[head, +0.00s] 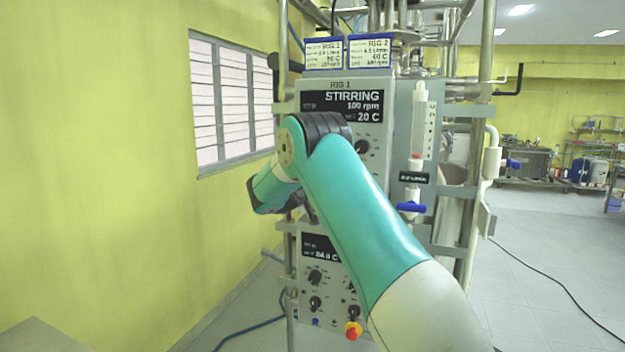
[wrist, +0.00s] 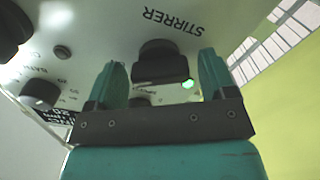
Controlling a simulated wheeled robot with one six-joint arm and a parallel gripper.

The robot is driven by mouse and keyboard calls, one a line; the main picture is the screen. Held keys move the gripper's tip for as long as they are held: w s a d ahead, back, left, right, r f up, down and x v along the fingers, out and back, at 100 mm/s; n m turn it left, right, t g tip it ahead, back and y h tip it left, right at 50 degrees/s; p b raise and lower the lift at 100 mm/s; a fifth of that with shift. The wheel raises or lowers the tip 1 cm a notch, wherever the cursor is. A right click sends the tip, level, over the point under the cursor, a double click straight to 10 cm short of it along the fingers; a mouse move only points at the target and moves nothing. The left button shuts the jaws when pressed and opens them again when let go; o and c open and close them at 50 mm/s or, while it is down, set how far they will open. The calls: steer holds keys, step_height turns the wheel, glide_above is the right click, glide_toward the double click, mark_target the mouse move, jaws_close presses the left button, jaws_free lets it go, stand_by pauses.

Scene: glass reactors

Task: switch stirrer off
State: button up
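The RIG 1 control panel (head: 318,90) stands ahead in the head view. Its display (head: 345,106) reads STIRRING, 100 rpm and 20 C. The black stirrer knob (wrist: 160,62) shows in the wrist view beside the upside-down word STIRRER, with a lit green lamp (wrist: 187,85) next to it. My gripper (wrist: 162,70) is open, with its two teal fingers spread to either side of the knob and gaps visible on both sides. I cannot tell how deep the knob is between them. In the head view my arm hides the stirrer knob and my fingers.
Other black knobs (wrist: 40,93) sit on the same panel. A flow tube (head: 418,130) with a blue valve (head: 411,207) is right of the panel. A lower panel (head: 320,262) has knobs and a red-yellow button (head: 353,330). A yellow wall (head: 110,200) is close on the left.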

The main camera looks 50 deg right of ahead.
steer(key=c, duration=0.8)
steer(key=shift+o, duration=0.2)
steer(key=shift+n, duration=0.4)
steer(key=shift+f+n+b, duration=0.1)
steer(key=shift+n+b, duration=0.35)
steer(key=shift+n, duration=0.55)
steer(key=n, duration=0.3)
steer(key=shift+n, duration=0.3)
steer(key=n+p, duration=0.1)
steer(key=n, duration=0.4)
steer(key=shift+n, duration=0.3)
steer(key=shift+f, duration=0.1)
